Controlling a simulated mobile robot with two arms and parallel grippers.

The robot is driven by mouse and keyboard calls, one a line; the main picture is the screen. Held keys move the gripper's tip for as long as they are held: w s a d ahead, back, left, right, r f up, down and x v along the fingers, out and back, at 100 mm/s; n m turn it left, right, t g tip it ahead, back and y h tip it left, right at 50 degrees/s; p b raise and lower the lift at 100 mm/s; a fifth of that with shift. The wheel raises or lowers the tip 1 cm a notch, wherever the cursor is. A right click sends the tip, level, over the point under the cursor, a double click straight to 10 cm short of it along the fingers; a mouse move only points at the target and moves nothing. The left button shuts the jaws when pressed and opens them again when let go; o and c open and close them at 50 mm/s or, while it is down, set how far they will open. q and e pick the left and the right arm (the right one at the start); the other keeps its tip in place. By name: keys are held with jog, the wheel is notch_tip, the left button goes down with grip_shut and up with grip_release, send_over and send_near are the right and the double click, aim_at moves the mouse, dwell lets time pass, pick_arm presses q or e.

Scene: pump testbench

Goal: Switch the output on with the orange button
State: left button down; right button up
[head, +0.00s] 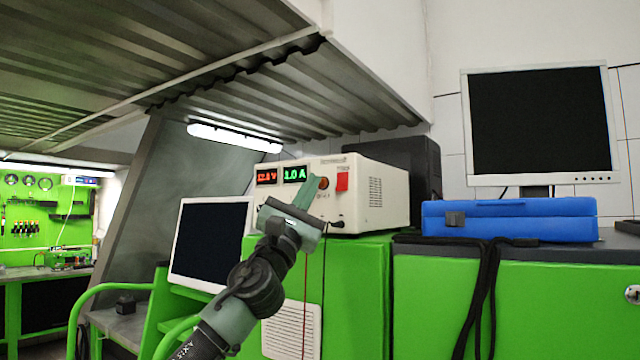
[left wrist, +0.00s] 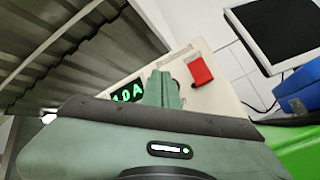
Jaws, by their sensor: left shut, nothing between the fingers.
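The white power supply (head: 375,200) stands on a green cabinet. Its front has a red voltage display (head: 267,176) and a green current display (head: 294,174), both lit. A small round orange button (head: 324,183) shows just right of my fingers, partly covered by them. A red switch cover (head: 342,182) is right of it and also shows in the left wrist view (left wrist: 200,71). My left gripper (head: 315,180) is shut and empty, its fingertips in front of the panel between the green display and the orange button. Whether they touch the panel I cannot tell. The left wrist view mostly hides the button behind the fingers (left wrist: 161,80).
Thin leads hang from the front of the supply down the green cabinet (head: 355,290). A blue case (head: 510,220) and a monitor (head: 540,125) stand to the right. A dark screen (head: 210,240) is at left, below a corrugated metal overhang (head: 300,90).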

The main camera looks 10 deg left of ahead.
pick_arm(q)
jog(key=shift+w+d, duration=0.1)
jog(key=shift+w, duration=0.25)
dwell(0.5)
jog(key=shift+s, duration=0.1)
jog(key=shift+s+a+p, duration=0.35)
jog(key=shift+s, duration=0.35)
jog(key=s, duration=0.2)
jog(key=s+a+p, duration=0.2)
jog(key=s, duration=0.1)
jog(key=shift+s, duration=0.3)
dwell(0.3)
